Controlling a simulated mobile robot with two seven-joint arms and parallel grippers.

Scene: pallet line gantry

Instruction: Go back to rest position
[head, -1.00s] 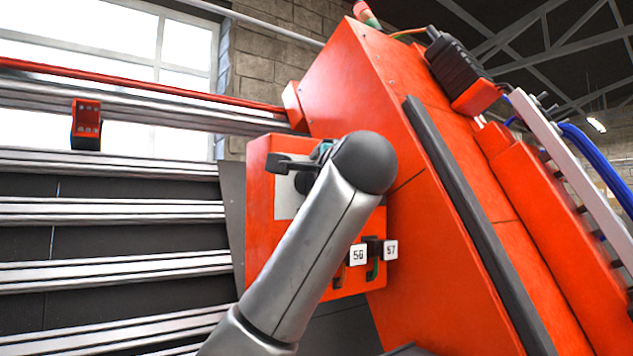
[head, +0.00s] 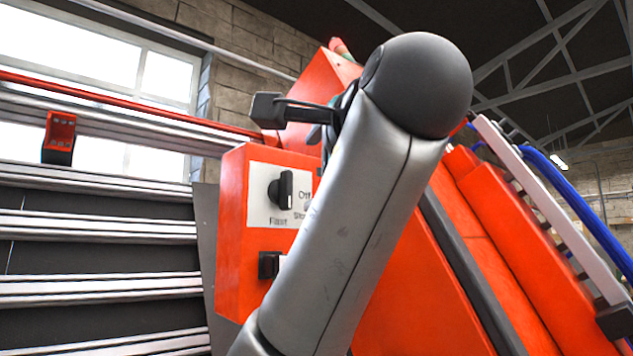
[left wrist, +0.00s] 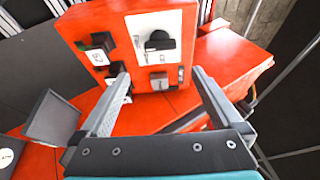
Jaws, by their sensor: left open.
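My left gripper (head: 270,110) shows in the head view above the front of an orange control box (head: 232,235), apart from it. The thick grey arm link hides much of the gripper. In the left wrist view the two fingers of the gripper (left wrist: 158,78) stand wide apart with nothing between them, pointing toward the control box (left wrist: 118,50). A black rotary knob (head: 286,190) sits on a white plate marked "Off" and "Fast"; the knob also shows in the left wrist view (left wrist: 160,41). My right gripper is in neither view.
A black switch part (head: 268,265) juts from the box below the knob. The large orange machine housing (head: 425,290) stands behind my arm at the right. Metal rails (head: 100,290) run along the left.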

